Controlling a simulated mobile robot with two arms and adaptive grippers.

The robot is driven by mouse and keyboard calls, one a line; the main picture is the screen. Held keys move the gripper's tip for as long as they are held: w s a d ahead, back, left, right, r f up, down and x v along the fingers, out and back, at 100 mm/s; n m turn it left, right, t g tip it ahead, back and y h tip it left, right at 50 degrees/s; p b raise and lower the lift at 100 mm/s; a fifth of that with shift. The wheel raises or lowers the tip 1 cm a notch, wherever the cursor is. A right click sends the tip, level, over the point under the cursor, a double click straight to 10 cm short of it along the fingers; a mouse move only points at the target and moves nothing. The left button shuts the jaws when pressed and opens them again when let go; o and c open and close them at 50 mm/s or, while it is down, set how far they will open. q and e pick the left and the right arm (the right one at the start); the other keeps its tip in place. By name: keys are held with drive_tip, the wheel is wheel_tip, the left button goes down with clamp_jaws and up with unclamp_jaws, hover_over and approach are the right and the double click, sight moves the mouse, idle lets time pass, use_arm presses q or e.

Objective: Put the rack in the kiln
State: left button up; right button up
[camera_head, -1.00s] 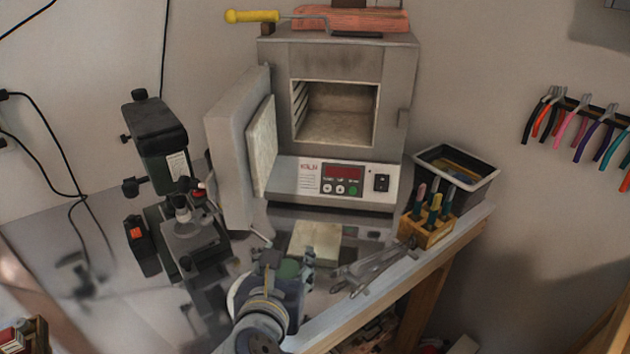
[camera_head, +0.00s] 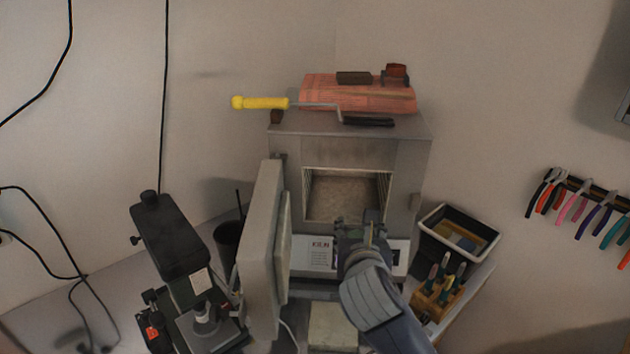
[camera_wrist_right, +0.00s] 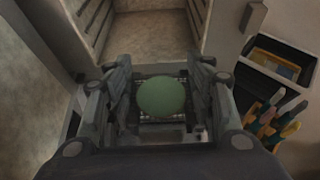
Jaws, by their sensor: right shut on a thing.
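The grey kiln (camera_head: 350,150) stands at the back with its door (camera_head: 265,250) swung open to the left. Its chamber (camera_head: 340,195) looks empty; it also shows at the top of the right wrist view (camera_wrist_right: 150,38). My right gripper (camera_head: 362,222) is in front of the control panel, just below the opening. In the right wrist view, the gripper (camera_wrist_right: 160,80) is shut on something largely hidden. A dark mesh (camera_wrist_right: 160,119), apparently the rack, shows between the fingers around a round green disc (camera_wrist_right: 163,97). My left gripper is out of view.
A microscope (camera_head: 170,240) stands left of the door. A black bin (camera_head: 458,235) and a wooden tool holder (camera_head: 438,290) stand to the right. Pliers (camera_head: 575,195) hang at right.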

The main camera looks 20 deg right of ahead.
drive_tip(key=shift+w+d+r, duration=0.45)
drive_tip(key=shift+d+r, duration=0.05)
drive_tip(key=shift+r, duration=0.05)
drive_tip(key=p, duration=0.4)
hover_over(351, 210)
drive_tip(key=shift+s+f, duration=0.1)
drive_tip(key=shift+f, duration=0.6)
drive_tip(key=shift+d+f, duration=0.1)
drive_tip(key=shift+f, duration=0.25)
wheel_tip(351, 210, down, 2)
drive_tip(key=shift+p, duration=0.6)
drive_tip(key=shift+f, duration=0.45)
drive_tip(key=shift+f, duration=0.15)
drive_tip(key=o, duration=1)
drive_tip(key=shift+o, duration=0.2)
